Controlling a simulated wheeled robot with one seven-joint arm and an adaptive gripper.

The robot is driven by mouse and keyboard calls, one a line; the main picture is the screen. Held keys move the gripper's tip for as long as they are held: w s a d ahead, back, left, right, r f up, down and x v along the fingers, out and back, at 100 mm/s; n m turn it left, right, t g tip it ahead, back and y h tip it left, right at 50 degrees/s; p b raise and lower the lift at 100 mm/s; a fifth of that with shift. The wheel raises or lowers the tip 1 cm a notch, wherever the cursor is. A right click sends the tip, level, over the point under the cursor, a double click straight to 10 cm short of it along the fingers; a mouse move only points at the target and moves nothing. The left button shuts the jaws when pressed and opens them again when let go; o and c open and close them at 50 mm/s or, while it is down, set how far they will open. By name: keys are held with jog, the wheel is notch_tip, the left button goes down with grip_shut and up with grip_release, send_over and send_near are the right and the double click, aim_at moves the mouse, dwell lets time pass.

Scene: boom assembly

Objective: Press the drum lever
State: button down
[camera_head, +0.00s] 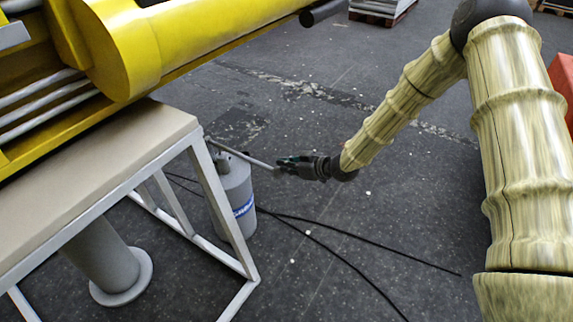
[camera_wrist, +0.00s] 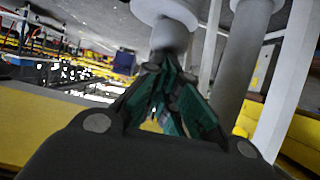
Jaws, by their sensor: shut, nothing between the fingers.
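A grey drum (camera_head: 235,194) with a blue label band stands on the floor beside the white-framed table. A thin light lever (camera_head: 240,154) runs from the top of the drum towards the right, sloping slightly down. My gripper (camera_head: 281,164) is at the lever's right end, with its dark fingers close to or touching the tip; I cannot tell which. In the wrist view my gripper's green-sided fingers (camera_wrist: 160,72) come together and hold nothing. A grey cylinder (camera_wrist: 170,35) stands behind the fingertips there. The lever cannot be made out in the wrist view.
The table (camera_head: 150,125) with its beige top bears a large yellow boom (camera_head: 200,35) above and left of the drum. A grey pedestal (camera_head: 105,262) stands under the table. Black cables (camera_head: 340,258) lie on the dark floor. The floor right of the drum is otherwise clear.

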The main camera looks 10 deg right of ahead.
jog(key=s+d+r+p, duration=0.3)
jog(key=s+d+r, duration=0.3)
jog(key=d+r, duration=0.1)
jog(key=shift+d+r, duration=0.35)
jog(key=shift+r, duration=0.5)
jog(key=shift+r, duration=0.1)
